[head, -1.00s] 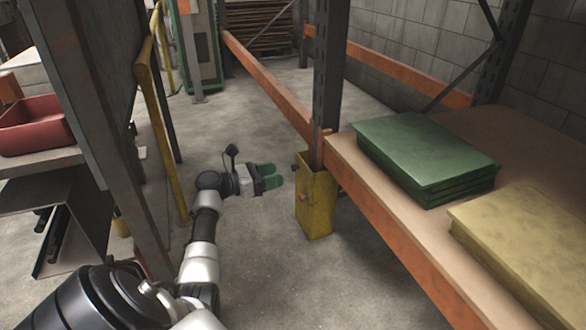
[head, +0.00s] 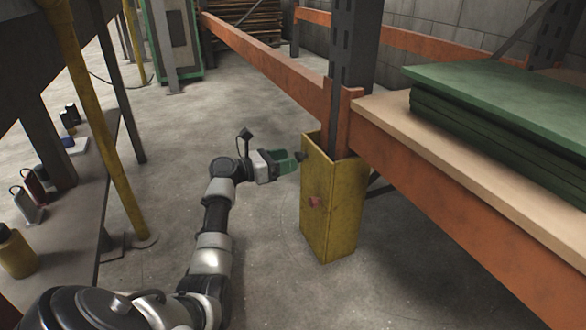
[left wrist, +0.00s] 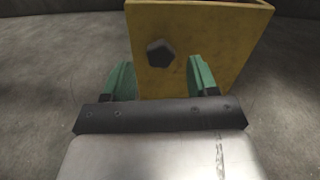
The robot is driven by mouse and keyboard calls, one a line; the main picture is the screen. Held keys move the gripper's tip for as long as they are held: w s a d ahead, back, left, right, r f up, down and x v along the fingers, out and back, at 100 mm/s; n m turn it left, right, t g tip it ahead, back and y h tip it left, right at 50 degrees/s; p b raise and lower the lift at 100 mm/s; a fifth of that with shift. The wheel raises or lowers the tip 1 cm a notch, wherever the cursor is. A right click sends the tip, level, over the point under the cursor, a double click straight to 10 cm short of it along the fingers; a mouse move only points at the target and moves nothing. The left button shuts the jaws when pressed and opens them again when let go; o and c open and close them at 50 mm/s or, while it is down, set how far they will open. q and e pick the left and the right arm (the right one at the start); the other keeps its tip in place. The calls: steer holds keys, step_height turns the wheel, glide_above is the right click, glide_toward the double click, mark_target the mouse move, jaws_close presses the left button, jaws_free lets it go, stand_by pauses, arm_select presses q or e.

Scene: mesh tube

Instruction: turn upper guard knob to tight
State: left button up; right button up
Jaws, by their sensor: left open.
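A yellow post guard (head: 335,215) stands around the foot of a dark rack upright. A dark knob (head: 300,156) sits high on its left face; in the left wrist view this knob (left wrist: 160,53) is a black, five-sided head. My left gripper (head: 288,161) has green fingers pointing at the dark knob. In the left wrist view the open fingers (left wrist: 160,77) stand either side of the knob's line, with the knob just beyond them. I cannot tell whether they touch the guard. My right gripper is out of view.
An orange rack beam (head: 460,210) and a shelf with green boards (head: 500,115) stand right of the guard. A yellow pole (head: 100,130) and a low shelf with bottles are at the left. Bare concrete floor (head: 200,125) lies between.

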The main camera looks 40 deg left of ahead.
mark_target(302, 156)
arm_select(q)
steer(key=b+x, duration=0.1)
steer(key=x, duration=0.1)
steer(key=shift+w+d, duration=0.2)
steer(key=shift+w, duration=0.05)
steer(key=shift+c, duration=0.4)
